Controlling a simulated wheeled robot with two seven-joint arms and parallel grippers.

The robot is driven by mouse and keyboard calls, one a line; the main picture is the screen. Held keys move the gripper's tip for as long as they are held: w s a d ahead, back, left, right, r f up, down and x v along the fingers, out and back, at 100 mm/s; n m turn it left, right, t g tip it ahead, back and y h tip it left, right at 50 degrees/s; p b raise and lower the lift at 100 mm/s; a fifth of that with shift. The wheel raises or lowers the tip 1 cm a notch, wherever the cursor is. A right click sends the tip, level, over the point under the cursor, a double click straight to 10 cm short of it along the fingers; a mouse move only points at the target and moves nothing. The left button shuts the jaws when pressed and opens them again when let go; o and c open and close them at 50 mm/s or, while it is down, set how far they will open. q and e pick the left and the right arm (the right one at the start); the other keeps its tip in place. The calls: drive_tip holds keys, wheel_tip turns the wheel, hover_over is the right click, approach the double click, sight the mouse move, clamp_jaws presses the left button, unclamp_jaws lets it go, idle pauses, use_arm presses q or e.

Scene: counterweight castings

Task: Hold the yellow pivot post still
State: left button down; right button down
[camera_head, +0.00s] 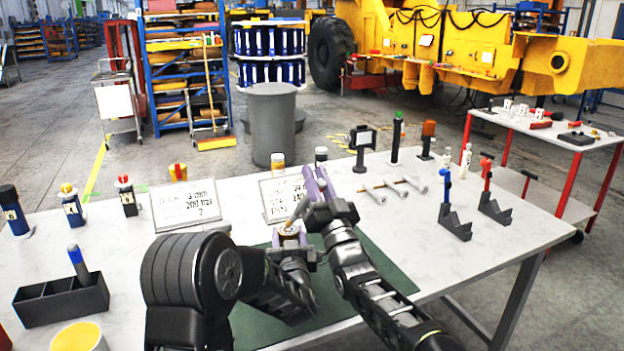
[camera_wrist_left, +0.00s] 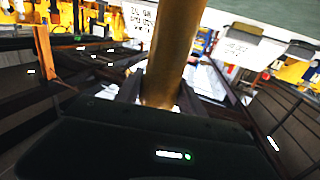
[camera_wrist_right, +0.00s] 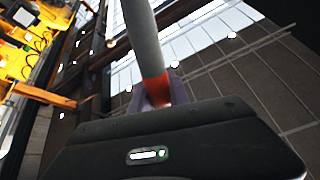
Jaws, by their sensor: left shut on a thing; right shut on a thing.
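The yellow pivot post (camera_head: 289,230) stands on the green mat (camera_head: 380,262), with only its top showing in the head view. In the left wrist view it is a brass-coloured cylinder (camera_wrist_left: 177,50) rising between the fingers. My left gripper (camera_head: 287,241) is shut on it. My right gripper (camera_head: 318,188), with purple fingers, is just above and to the right. It is shut on a grey rod-like tool (camera_wrist_right: 143,38) with a red-orange section at the fingers. The tool slants down toward the post top; whether they touch I cannot tell.
Two white signs (camera_head: 185,205) stand behind the mat. A black bin (camera_head: 60,300) is at the left, and a yellow-topped cup (camera_head: 78,337) in front of it. Grey rods (camera_head: 395,188) and black stands (camera_head: 454,222) are at the right. The table's right front is clear.

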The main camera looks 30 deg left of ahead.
drive_tip(key=shift+w+r, duration=0.1)
drive_tip(key=shift+w+d, duration=0.95)
drive_tip(key=shift+w, duration=0.15)
drive_tip(key=shift+s+a+f, duration=0.2)
drive_tip(key=shift+s+a, duration=0.75)
drive_tip(key=shift+s, duration=0.25)
